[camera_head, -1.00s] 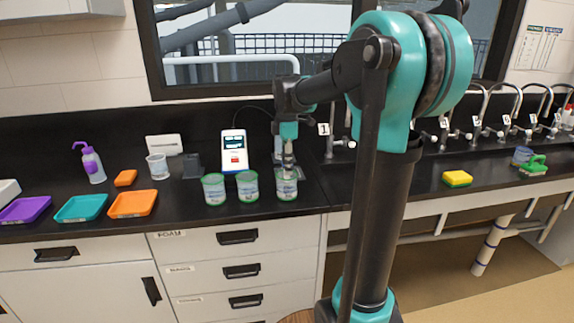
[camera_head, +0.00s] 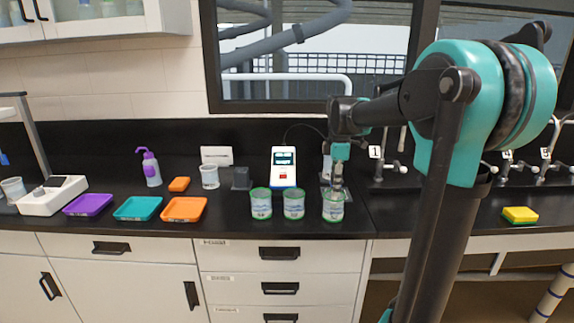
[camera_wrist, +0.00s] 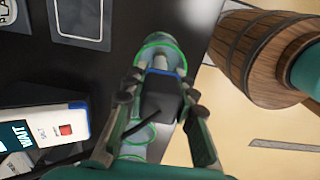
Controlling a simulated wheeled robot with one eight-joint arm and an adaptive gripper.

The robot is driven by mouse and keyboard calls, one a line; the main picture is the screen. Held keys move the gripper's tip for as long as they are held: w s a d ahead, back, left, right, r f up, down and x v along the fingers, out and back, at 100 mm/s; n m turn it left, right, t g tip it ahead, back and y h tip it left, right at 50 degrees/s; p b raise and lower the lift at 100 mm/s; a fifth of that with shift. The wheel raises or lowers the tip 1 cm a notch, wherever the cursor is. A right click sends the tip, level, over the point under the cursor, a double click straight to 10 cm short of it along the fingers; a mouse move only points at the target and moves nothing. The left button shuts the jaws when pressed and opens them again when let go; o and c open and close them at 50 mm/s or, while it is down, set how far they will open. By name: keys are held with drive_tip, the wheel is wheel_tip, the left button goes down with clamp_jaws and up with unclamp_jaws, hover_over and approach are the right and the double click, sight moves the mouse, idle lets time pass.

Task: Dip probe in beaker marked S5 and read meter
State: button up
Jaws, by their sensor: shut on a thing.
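My gripper (camera_head: 338,178) points down over the rightmost of three green-rimmed beakers (camera_head: 333,208). In the wrist view my gripper (camera_wrist: 160,105) is shut on the probe, whose black body (camera_wrist: 162,92) has a blue band and a cable. The probe's lower end reaches down into the green-rimmed beaker (camera_wrist: 160,42); its tip is hard to make out. The other two beakers (camera_head: 261,205) and (camera_head: 293,206) stand to the left. The beaker labels are too small to read. The white and blue meter (camera_head: 284,168) stands behind them; in the wrist view its screen (camera_wrist: 20,138) reads WAIT.
Purple (camera_head: 88,205), teal (camera_head: 137,209) and orange (camera_head: 184,210) trays lie left on the black counter. A wash bottle (camera_head: 150,168), a clear beaker (camera_head: 210,177) and a dark block (camera_head: 241,178) stand behind. Taps and a yellow sponge (camera_head: 520,215) are right.

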drive_tip(key=shift+r, duration=0.15)
idle(0.4)
drive_tip(key=shift+r, duration=4.55)
drive_tip(key=shift+r, duration=0.15)
drive_tip(key=shift+r, duration=1.35)
